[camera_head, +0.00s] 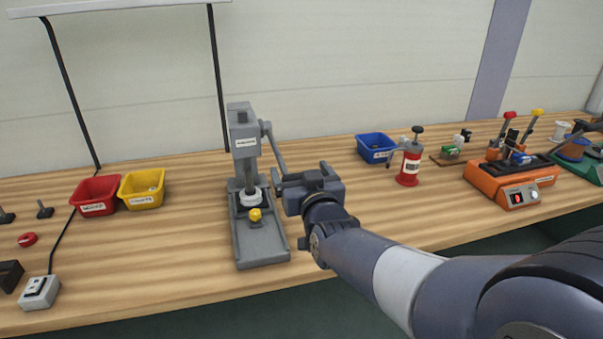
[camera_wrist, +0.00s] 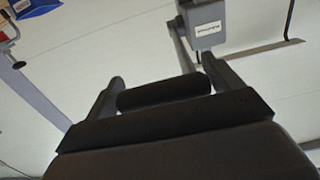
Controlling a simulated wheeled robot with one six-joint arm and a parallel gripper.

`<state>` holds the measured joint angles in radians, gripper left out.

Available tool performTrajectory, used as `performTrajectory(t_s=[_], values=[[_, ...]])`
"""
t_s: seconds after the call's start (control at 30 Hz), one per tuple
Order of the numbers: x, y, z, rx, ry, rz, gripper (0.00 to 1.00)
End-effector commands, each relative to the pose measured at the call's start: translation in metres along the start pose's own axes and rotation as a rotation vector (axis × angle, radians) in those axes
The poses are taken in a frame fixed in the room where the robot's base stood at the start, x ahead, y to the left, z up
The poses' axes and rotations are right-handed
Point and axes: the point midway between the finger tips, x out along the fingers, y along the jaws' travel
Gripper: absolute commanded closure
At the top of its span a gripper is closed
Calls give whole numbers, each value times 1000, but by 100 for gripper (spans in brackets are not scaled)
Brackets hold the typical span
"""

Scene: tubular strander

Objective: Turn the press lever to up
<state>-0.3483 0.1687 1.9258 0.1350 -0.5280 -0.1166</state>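The grey press (camera_head: 245,150) stands upright on the bench. Its press lever (camera_head: 272,145) slants down and to the right from the side of the head. My gripper (camera_head: 298,182) is at the lower end of this lever, right of the press column. In the wrist view, a dark cylindrical handle (camera_wrist: 163,92) lies crosswise between my gripper's two separated fingers (camera_wrist: 165,90), its ends close to them. I cannot tell whether the fingers press on it. The press head (camera_wrist: 205,25) shows beyond. The lever's lower end is partly hidden by my gripper in the head view.
Red (camera_head: 95,196) and yellow (camera_head: 142,190) bins stand left of the press. A blue bin (camera_head: 376,148), a red device (camera_head: 410,163) and an orange machine (camera_head: 512,185) stand to the right. A lamp frame (camera_head: 217,75) rises behind the press. The bench front right of the press is clear.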

Motion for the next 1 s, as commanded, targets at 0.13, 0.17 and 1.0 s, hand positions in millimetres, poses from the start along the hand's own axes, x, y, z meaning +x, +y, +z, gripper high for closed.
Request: performTrajectory(t_s=[0.13,0.17,1.0], values=[[0,0,0,0,0,0,26],[0,0,0,0,0,0,28],[1,0,-13,-1,-34,1,66]])
